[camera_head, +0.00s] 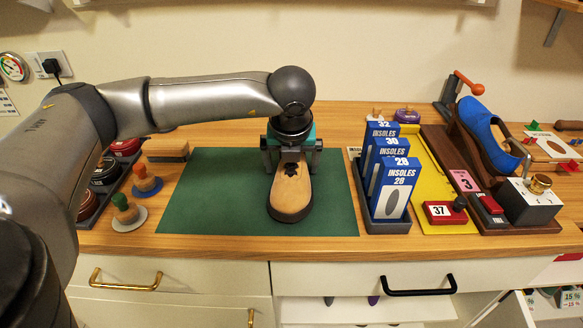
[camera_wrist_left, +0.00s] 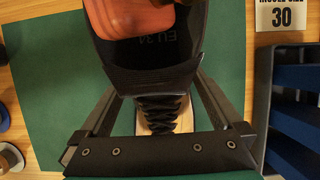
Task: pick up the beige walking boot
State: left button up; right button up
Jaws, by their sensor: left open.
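The beige walking boot (camera_head: 291,202) lies on the green mat (camera_head: 215,205), with its rounded toe toward the front edge, black laces and a dark sole. My left gripper (camera_head: 292,170) is above its rear part, pointing down, with a finger on each side. In the left wrist view, the open jaws (camera_wrist_left: 160,95) straddle the boot's black laced part (camera_wrist_left: 158,112). Dark lining with faint lettering and an orange-brown part show above it. I cannot tell whether the fingers touch the boot. My right gripper is not in view.
Blue insole boxes (camera_head: 393,190) stand right of the mat. A yellow board (camera_head: 430,180), a blue shoe form (camera_head: 483,125) and a grey device (camera_head: 529,202) are farther right. Brushes (camera_head: 125,208) and round tins (camera_head: 105,172) stand left. The mat around the boot is clear.

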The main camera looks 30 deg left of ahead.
pick_arm(q)
jog(key=shift+f, duration=0.15)
jog(key=shift+c, duration=0.4)
jog(key=shift+w, duration=0.1)
jog(key=c, duration=1.4)
